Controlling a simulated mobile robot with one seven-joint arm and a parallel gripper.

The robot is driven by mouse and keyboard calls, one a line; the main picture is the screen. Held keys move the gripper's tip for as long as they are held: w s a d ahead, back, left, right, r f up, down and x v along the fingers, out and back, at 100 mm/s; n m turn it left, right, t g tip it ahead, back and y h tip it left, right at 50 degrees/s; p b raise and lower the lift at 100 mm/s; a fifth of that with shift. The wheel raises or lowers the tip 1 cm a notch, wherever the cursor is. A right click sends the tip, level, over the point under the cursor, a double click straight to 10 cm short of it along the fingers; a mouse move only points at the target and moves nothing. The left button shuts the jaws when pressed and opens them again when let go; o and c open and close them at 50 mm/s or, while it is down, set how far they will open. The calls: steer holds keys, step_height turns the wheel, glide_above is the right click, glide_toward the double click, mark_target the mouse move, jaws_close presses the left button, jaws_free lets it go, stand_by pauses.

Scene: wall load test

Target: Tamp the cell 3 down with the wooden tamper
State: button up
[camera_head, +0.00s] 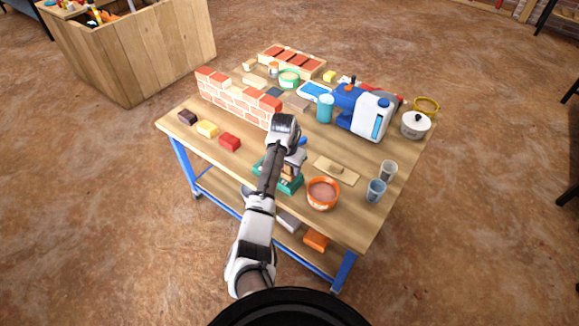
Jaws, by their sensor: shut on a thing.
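My gripper (293,160) is over a teal box (291,188) near the front middle of the table. It is shut on a small wooden piece, which looks like the wooden tamper (288,172). My forearm and wrist cover much of the box's left side. I cannot make out separate cells or numbers, so I cannot tell which one is cell 3. I also cannot tell whether the tamper touches anything inside the box.
An orange bowl of brownish material (323,192) stands right of the box. A wooden float (337,170) lies behind it. Two cups (376,191) are at the right edge. A brick wall (236,95), a blue-white machine (365,112) and a lidded pot (415,125) stand farther back.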

steer(key=shift+f, duration=0.6)
stand_by(1.8)
steer(key=shift+r, duration=0.1)
step_height(320, 180, up, 7)
steer(key=p, duration=0.6)
steer(key=shift+p, duration=0.3)
stand_by(0.4)
